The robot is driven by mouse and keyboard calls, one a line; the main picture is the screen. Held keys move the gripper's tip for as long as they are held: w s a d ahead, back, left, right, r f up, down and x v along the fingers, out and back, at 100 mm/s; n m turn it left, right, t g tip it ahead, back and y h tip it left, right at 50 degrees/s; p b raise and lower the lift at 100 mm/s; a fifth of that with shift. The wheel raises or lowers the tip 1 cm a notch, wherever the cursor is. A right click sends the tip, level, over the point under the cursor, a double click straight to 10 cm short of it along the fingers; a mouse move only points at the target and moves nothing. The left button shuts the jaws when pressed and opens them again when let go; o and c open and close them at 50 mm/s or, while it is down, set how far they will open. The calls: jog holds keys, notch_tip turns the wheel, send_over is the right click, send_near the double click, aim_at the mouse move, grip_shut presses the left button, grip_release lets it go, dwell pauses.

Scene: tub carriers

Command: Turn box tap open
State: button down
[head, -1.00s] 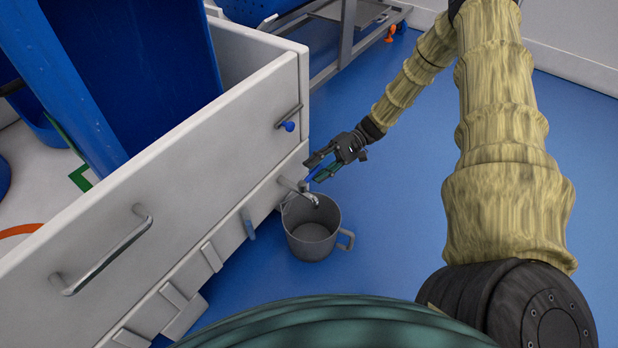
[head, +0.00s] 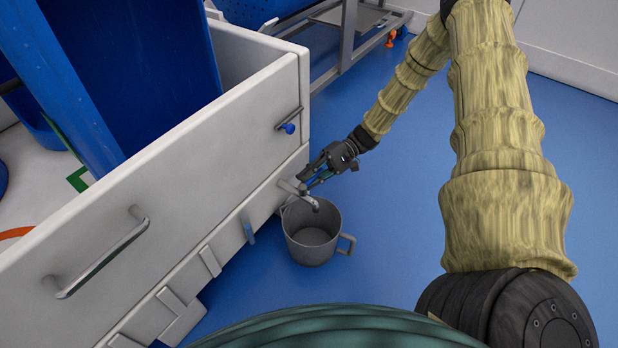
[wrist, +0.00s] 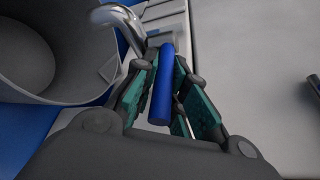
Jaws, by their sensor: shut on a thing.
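The box tap (head: 291,187) sticks out low from the end of the pale grey box. Its metal spout (head: 312,202) points down over a grey bucket (head: 313,245) on the floor; the spout also shows in the wrist view (wrist: 118,17). The tap's blue handle (wrist: 161,90) lies between my fingers in the wrist view. My gripper (head: 304,181) is at the tap, shut on the blue handle, its green finger pads (wrist: 168,82) on either side. In the head view the fingers mostly hide the handle.
The bucket has a side handle and looks empty. A metal rack (head: 350,30) stands behind. Blue floor (head: 400,220) to the right is clear.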

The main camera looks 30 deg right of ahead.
jog(key=shift+g, duration=0.3)
jog(key=shift+w+a+n+g+h+p, duration=0.2)
jog(key=shift+a+n+g, duration=0.05)
jog(key=shift+n+g, duration=0.6)
jog(key=shift+w+a+n+g+h+p, duration=0.2)
jog(key=shift+n+g, duration=0.45)
jog(key=shift+g, duration=0.3)
jog(key=c, duration=1.5)
grip_release()
jog(key=shift+o, duration=0.2)
jog(key=v, duration=1.2)
